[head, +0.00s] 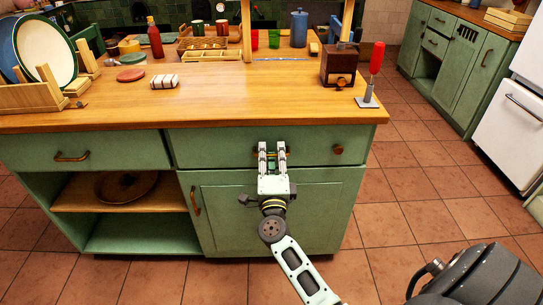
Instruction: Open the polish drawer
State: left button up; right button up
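The green wooden island has a wide right drawer (220,147) under its worktop, and its front looks flush with the cabinet. A dark round knob (338,150) sits near this drawer's right end. My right gripper (271,148) is in front of the middle of this drawer, with its two fingers apart and pointing at the drawer front. Small dark brassy bits show beside and between the fingers, probably a handle mostly hidden by them. I cannot tell whether the fingers touch it. No label shows which drawer holds polish. My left gripper is not in view.
A left drawer (120,152) with a brass pull (72,157) is beside it. Below are an open shelf (130,205) and a cupboard door (240,220). A coffee grinder (338,66) and a red-handled tool (376,62) stand near the worktop's right edge. Tiled floor is clear at right.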

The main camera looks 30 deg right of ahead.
jog(key=shift+c, duration=0.5)
grip_shut()
